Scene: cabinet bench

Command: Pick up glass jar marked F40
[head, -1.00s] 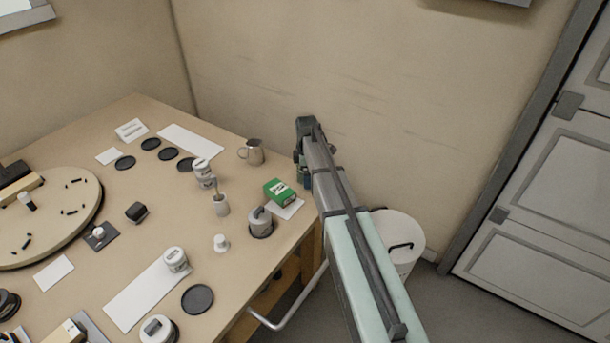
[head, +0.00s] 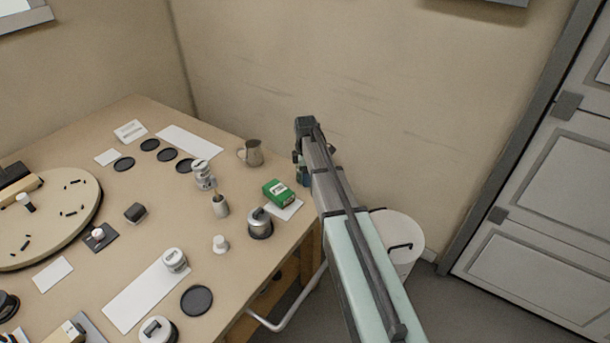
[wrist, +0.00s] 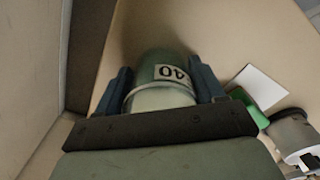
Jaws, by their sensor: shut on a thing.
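The glass jar (wrist: 158,75) is greenish with a pale lower part and a white label reading "40"; any letter before it is not legible. In the wrist view it sits between the two fingers of my gripper (wrist: 165,88), which is shut on it. In the head view my gripper (head: 303,160) is at the far right edge of the table, to the right of the metal pitcher. There the jar is hidden behind my gripper and arm.
A green box (head: 278,192) on a white card, a metal pitcher (head: 250,153) and a grey lidded canister (head: 260,224) stand nearby on the table (head: 130,215). Several other jars and black discs lie farther left. A wall is close behind; a white bin (head: 405,225) stands on the floor.

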